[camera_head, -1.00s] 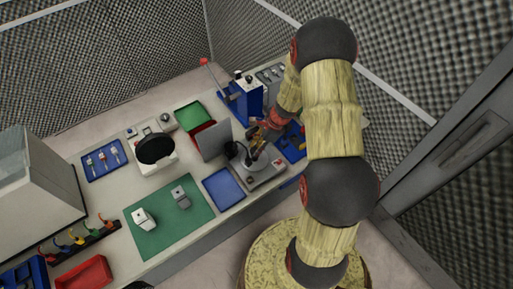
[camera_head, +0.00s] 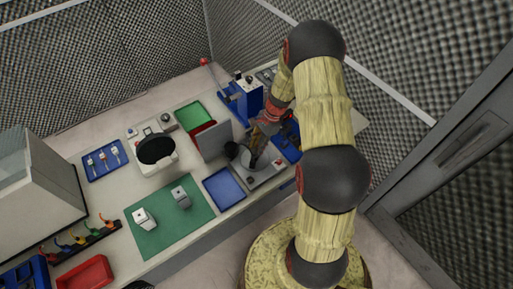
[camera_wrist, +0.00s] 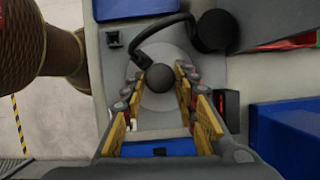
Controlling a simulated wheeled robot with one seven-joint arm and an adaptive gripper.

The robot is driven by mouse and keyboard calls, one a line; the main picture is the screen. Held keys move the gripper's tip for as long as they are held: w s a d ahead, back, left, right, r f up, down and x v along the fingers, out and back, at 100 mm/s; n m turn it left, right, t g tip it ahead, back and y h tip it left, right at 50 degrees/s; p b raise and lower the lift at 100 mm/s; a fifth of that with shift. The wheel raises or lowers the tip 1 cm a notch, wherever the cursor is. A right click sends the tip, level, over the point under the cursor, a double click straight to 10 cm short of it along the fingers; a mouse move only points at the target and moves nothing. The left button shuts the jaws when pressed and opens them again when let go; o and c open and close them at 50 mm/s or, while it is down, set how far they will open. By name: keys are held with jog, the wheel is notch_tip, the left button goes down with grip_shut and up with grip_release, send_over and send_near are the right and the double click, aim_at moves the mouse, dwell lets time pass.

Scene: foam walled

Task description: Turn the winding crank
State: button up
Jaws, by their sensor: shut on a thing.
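The winding crank sits on a light grey base (camera_head: 265,178) near the right end of the bench. In the wrist view, a curved dark arm (camera_wrist: 158,34) runs over a pale round plate (camera_wrist: 184,58) towards a dark round part (camera_wrist: 214,31) at the upper right. A dark ball knob (camera_wrist: 158,77) lies between my fingertips. My gripper (camera_wrist: 160,82) is shut on this knob, with yellow-padded fingers on both sides. In the head view my gripper (camera_head: 258,149) is over the crank's base, and its fingers hide part of the crank.
A grey upright panel (camera_head: 214,141) stands just left of the crank. A blue tray (camera_head: 223,188) lies in front of it, and a blue stand (camera_head: 246,101) is behind. Blue bins (camera_wrist: 285,135) are close beside my gripper. A green mat (camera_head: 160,221) lies further left.

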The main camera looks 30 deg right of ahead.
jog(key=shift+w+a+n+g+h+b, duration=0.15)
jog(key=shift+n+g, duration=0.25)
jog(key=shift+n, duration=0.75)
jog(key=shift+w+d+n+g+h+b, duration=0.1)
jog(key=shift+n+g, duration=0.3)
jog(key=shift+n, duration=0.7)
jog(key=shift+w+a+n+g+h+b, duration=0.15)
jog(key=shift+n+g, duration=0.25)
jog(key=shift+n, duration=0.75)
jog(key=shift+n+g+h, duration=0.5)
jog(key=shift+n, duration=1.4)
jog(key=shift+a+n+g+h+b, duration=0.1)
jog(key=shift+n+g+h+b, duration=0.35)
jog(key=shift+n, duration=1.25)
jog(key=shift+a+n+h, duration=0.15)
jog(key=shift+n+h, duration=0.6)
jog(key=shift+n, duration=0.9)
jog(key=shift+a+n+h, duration=0.15)
jog(key=shift+n+h, duration=0.55)
jog(key=shift+n, duration=0.95)
jog(key=shift+s+a+n+t+h, duration=0.1)
jog(key=shift+n+t+h, duration=0.3)
jog(key=shift+n, duration=1.05)
jog(key=shift+a+n+t+h, duration=0.1)
jog(key=shift+n+h, duration=0.5)
jog(key=shift+n, duration=0.85)
jog(key=shift+n, duration=0.5)
jog(key=o, duration=1.1)
jog(key=shift+o, duration=0.2)
jog(key=v, duration=1.2)
